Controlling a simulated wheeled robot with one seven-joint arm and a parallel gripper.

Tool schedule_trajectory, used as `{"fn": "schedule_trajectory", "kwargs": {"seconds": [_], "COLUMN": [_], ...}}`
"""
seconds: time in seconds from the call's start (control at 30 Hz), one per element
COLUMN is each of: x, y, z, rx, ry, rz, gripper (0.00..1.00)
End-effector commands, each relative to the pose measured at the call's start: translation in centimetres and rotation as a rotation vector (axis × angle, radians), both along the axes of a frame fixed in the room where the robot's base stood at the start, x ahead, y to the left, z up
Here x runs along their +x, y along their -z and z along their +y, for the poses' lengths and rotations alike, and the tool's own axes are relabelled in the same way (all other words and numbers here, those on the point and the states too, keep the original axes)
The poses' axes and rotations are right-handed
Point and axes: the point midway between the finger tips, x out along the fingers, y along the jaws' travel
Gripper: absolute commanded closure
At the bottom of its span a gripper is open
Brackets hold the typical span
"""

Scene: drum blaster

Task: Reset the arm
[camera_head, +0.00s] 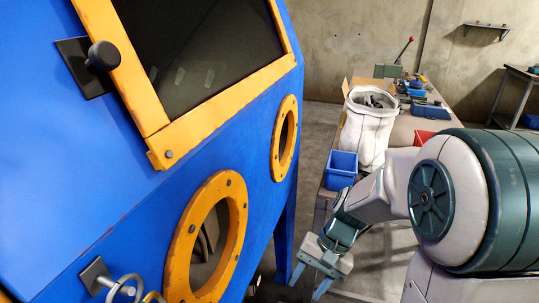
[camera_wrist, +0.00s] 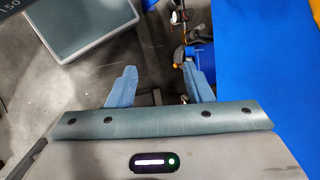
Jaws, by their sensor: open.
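My gripper (camera_head: 310,278) hangs low in the camera_head view, right of the blue blaster cabinet (camera_head: 130,200) and apart from it. In the wrist view my gripper (camera_wrist: 160,88) shows two blue fingers spread wide with nothing between them. My arm reaches in from the right, bent downward at the wrist. The cabinet's blue side also fills the right of the wrist view (camera_wrist: 262,60). The tips point toward the floor and some blurred dark items under the gripper.
The cabinet has orange-rimmed round ports (camera_head: 235,195), a framed window and a black knob (camera_head: 103,56). A workbench (camera_head: 440,120) behind my arm holds a white sack (camera_head: 367,130), a blue bin (camera_head: 341,168), a red bin (camera_head: 424,137) and tools. A grey-topped box (camera_wrist: 80,25) stands at left in the wrist view.

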Motion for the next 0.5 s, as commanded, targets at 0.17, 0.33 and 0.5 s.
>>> {"fn": "schedule_trajectory", "kwargs": {"seconds": [0.17,0.33,0.5], "x": [-2.2,-4.3,-6.0], "y": [-6.9,-12.0,-16.1], "z": [-1.7,-3.5,-5.1], "rx": [-0.126,-0.242,-0.341], "ry": [-0.1,-0.183,-0.25], "rz": [-0.156,-0.3,-0.426], "gripper": [0.54,0.54,0.54]}}
